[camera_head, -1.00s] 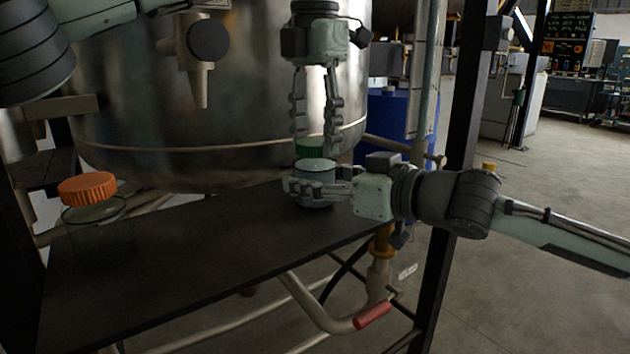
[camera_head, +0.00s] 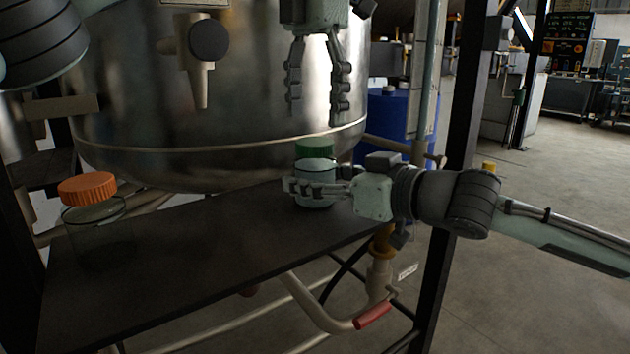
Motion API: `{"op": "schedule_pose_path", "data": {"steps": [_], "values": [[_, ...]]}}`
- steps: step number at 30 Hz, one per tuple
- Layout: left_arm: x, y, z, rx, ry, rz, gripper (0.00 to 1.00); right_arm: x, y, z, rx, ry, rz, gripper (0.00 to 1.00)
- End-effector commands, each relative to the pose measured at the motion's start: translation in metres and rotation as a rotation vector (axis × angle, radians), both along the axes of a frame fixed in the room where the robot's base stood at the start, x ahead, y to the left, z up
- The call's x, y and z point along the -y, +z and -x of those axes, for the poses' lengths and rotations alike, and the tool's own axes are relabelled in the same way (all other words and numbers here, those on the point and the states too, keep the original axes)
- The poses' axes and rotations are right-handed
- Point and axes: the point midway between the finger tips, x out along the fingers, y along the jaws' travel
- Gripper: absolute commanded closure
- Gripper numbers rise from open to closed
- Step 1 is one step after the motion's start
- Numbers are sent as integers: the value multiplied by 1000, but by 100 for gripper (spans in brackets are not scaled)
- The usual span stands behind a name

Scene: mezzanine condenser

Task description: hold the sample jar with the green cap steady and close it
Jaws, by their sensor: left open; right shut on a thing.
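The sample jar (camera_head: 318,170) stands on the dark shelf, near its right part. Its green cap (camera_head: 314,148) sits on top of the jar; I cannot tell how tightly it is seated. My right gripper (camera_head: 300,188) comes in from the right and is shut around the jar's body, with its fingers covering part of the lower side. My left gripper (camera_head: 318,112) points down above the green cap. Its fingers are spread, empty and apart from the cap.
A clear jar with an orange cap (camera_head: 87,187) stands at the shelf's left end. The dark shelf (camera_head: 215,240) is bare between the jars. A large steel vessel (camera_head: 260,120) stands behind it. A black post (camera_head: 455,170) rises to the right, and a pipe with a red handle (camera_head: 372,316) runs below.

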Motion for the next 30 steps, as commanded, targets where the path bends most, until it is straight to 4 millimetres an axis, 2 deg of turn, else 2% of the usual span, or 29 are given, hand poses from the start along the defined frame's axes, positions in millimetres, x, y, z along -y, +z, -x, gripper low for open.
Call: {"op": "schedule_pose_path", "data": {"steps": [3, 6, 17, 18, 23, 30], "values": [[1, 19, 0, 2, 1, 1, 29, 0, 0, 0, -1, 0, 1, 100], [1, 29, 0, 1, 0, -1, 29, 0, 0, 0, -1, 0, 1, 100], [0, 34, 0, -1, -1, 1, 29, 0, 0, 0, 0, 0, 0, 100], [0, 34, 0, -1, -1, 1, 29, 0, 0, 0, 0, 0, 0, 40], [0, 34, 0, -1, -1, 1, 29, 0, 0, 0, 0, 0, 0, 21], [0, 34, 0, -1, -1, 1, 29, 0, 0, 0, 0, 0, 0, 20]]}}
